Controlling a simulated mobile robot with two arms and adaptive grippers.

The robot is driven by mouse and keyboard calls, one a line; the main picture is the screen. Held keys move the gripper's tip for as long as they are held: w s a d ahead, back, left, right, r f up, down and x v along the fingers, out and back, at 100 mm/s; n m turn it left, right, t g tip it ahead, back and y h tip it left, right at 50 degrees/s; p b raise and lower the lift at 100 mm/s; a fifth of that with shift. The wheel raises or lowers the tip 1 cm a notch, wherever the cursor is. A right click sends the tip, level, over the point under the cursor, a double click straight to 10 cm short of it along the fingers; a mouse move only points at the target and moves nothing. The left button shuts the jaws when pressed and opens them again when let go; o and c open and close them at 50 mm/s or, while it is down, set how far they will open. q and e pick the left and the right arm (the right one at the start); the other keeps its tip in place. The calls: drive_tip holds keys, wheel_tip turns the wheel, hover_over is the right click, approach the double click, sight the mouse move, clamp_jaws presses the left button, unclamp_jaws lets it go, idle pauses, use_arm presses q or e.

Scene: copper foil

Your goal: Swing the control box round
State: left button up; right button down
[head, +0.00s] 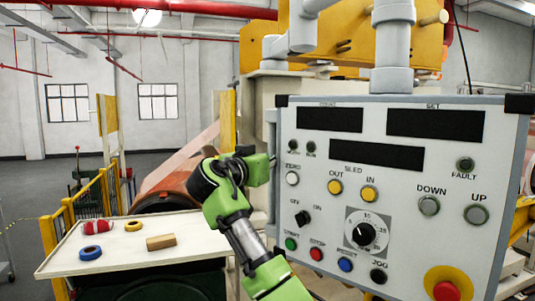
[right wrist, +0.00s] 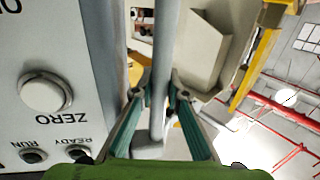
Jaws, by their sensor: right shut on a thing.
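The control box (head: 400,185) is a large grey panel with dark displays, buttons and a dial, filling the right of the head view. It hangs from a jointed grey pipe arm (head: 392,45). In the right wrist view its face (right wrist: 50,50) shows at left, with the ZERO button. My right gripper (head: 262,167), on a green arm, is at the box's left edge. In the right wrist view its two fingers (right wrist: 158,105) are shut on an upright grey bar handle (right wrist: 164,50) beside the box. My left gripper is not in view.
A pale table (head: 140,259) at lower left holds a red roll (head: 97,227), a yellow ring (head: 134,225), a blue ring (head: 90,253) and a tan block (head: 161,242). A yellow railing (head: 88,200) stands behind it. Yellow machinery (head: 262,45) is behind the box.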

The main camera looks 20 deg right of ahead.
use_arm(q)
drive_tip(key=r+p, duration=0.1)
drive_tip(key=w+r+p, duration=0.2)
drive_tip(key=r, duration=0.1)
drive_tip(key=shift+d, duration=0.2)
use_arm(e)
drive_tip(key=w+d+m+g+h, duration=0.1)
drive_tip(key=d, duration=0.1)
drive_tip(key=w+d+r+m+g+h, duration=0.1)
drive_tip(key=w+d, duration=0.1)
drive_tip(key=shift+w+d+g, duration=0.1)
drive_tip(key=shift+w+g, duration=0.15)
drive_tip(key=shift+g, duration=0.05)
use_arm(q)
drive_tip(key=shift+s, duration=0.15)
use_arm(e)
drive_tip(key=c, duration=2.4)
unclamp_jaws()
drive_tip(key=shift+d, duration=0.1)
drive_tip(key=shift+o, duration=0.6)
drive_tip(key=shift+w, duration=0.15)
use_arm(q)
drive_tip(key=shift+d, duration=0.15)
use_arm(e)
drive_tip(key=f+v, duration=0.1)
drive_tip(key=v, duration=1)
drive_tip(key=shift+a, duration=0.4)
